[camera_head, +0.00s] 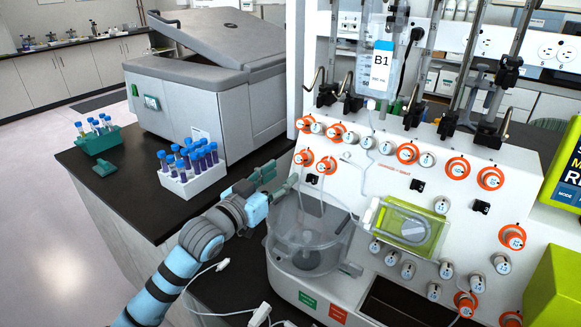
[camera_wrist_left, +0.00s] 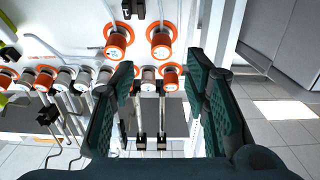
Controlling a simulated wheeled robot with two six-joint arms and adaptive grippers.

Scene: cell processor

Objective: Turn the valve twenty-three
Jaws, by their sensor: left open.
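The cell processor (camera_head: 440,170) has a white sloped panel with many round numbered valves, some ringed in orange. My left gripper (camera_head: 279,181) reaches in at the panel's left edge, close to two orange-ringed valves, the left one (camera_head: 303,157) and the right one (camera_head: 326,165). In the left wrist view two orange-ringed valves (camera_wrist_left: 118,42) (camera_wrist_left: 160,42) lie ahead of the fingertips. There the left gripper (camera_wrist_left: 158,68) is open with nothing held between its fingers. My right gripper is not in view.
A white rack (camera_head: 195,180) of blue-capped tubes stands left of my left arm. A grey centrifuge (camera_head: 200,100) is behind it. A clear container (camera_head: 310,240) sits below the left valves. A bag marked B1 (camera_head: 378,72) hangs above the panel.

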